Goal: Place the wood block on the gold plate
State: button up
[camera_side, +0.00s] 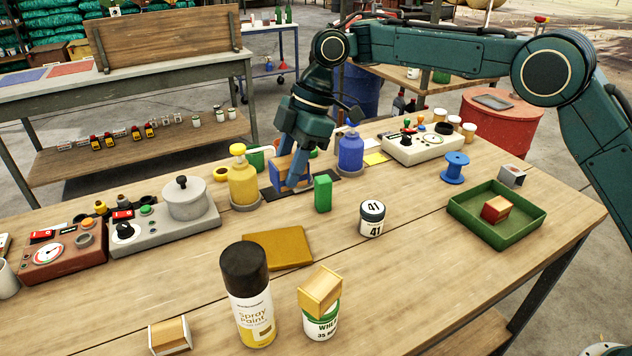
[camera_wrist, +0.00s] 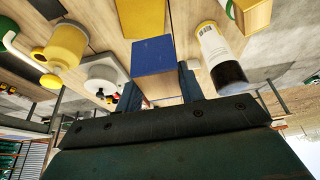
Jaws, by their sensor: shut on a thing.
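My gripper (camera_side: 294,184) is shut on a wooden block with a blue face (camera_side: 283,172). In the wrist view the blue-faced block (camera_wrist: 154,57) sits between the two fingers. Whether it touches the table is unclear. The gold plate (camera_side: 277,248) lies flat on the table, nearer the side camera than my gripper, and is empty. Other wood blocks show: a yellow-faced one (camera_side: 320,291) tilted on top of a white jar, a pale-faced one (camera_side: 170,336) at the front edge, and a red-faced one (camera_side: 496,208) in the green tray.
A green block (camera_side: 322,193) stands just right of my gripper. A yellow bottle (camera_side: 243,180) is to its left and a blue bottle (camera_side: 350,153) to its right. A spray can (camera_side: 250,300) stands before the plate. The jar marked 41 (camera_side: 372,219) and green tray (camera_side: 545,222) are to the right.

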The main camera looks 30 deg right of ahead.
notch_tip(320, 180, down, 18)
jog(key=shift+r, duration=0.25)
dwell(0.7)
jog(key=shift+f, duration=0.2)
jog(key=o, duration=1)
jog(key=shift+r, duration=0.1)
jog(key=shift+v, duration=6.1)
jog(key=shift+r, duration=0.1)
